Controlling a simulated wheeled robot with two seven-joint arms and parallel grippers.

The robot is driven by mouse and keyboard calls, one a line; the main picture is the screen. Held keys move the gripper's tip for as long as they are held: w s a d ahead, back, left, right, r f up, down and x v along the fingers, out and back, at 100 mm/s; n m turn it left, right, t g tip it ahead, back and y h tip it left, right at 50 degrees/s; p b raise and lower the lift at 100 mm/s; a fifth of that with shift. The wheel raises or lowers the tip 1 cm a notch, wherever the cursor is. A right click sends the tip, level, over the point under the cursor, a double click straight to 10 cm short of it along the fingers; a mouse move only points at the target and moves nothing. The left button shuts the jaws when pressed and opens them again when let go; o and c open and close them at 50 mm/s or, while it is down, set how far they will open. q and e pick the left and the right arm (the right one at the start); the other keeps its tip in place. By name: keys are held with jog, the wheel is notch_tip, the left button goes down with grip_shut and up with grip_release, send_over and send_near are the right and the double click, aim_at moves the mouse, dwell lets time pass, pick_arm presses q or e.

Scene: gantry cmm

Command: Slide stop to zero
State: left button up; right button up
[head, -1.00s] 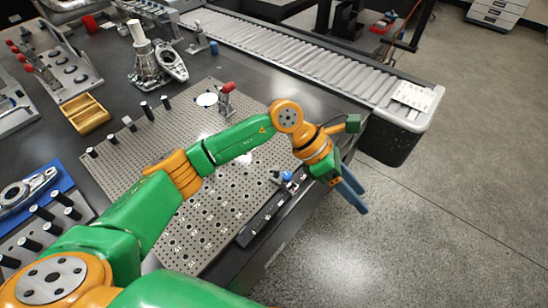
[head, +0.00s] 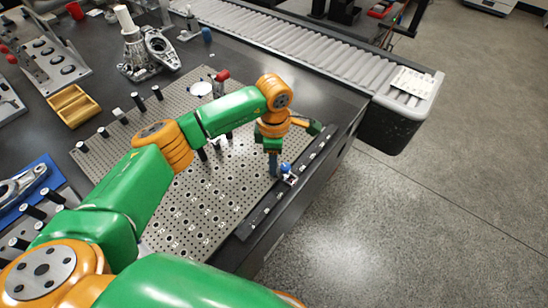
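The slide stop (head: 291,179) is a small silver block with a blue knob (head: 284,168), sitting on a black rail (head: 258,216). The rail runs along the right edge of a perforated metal plate (head: 205,200) and has small light marks. My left gripper (head: 273,168) points down just left of the blue knob, over the plate edge. Its blue-grey fingers overlap in this view, so their opening is hidden. I cannot tell whether they touch the knob. My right gripper is out of view.
Black posts (head: 157,93) and a red-handled clamp (head: 220,82) stand on the plate's far side. A yellow tray (head: 73,105) is at the left. The floor at right is clear.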

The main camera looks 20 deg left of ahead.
pick_arm(q)
grip_shut()
dwell(1.2)
